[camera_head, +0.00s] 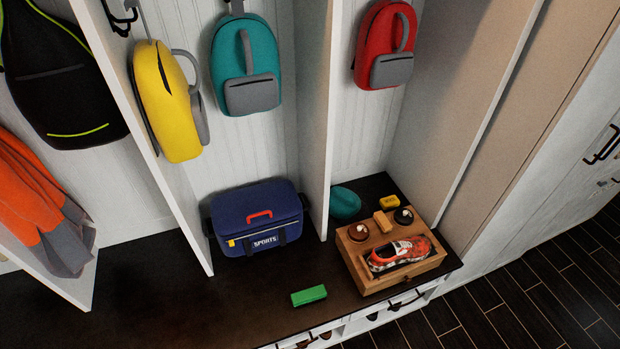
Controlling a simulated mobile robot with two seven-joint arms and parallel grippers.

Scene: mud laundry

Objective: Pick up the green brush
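The green brush (309,295) is a small bright green block. It lies flat on the dark bench top (180,300), close to the front edge. It sits in front of the blue sports bag and to the left of the wooden box. Nothing touches it. Its underside is hidden. Neither of my grippers shows in the head view.
A blue sports bag (258,221) stands behind the brush. A wooden box (372,283) with a shoe (398,253) and small items is at the right. White dividers split the bench. Backpacks hang above. Bench left of the brush is clear.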

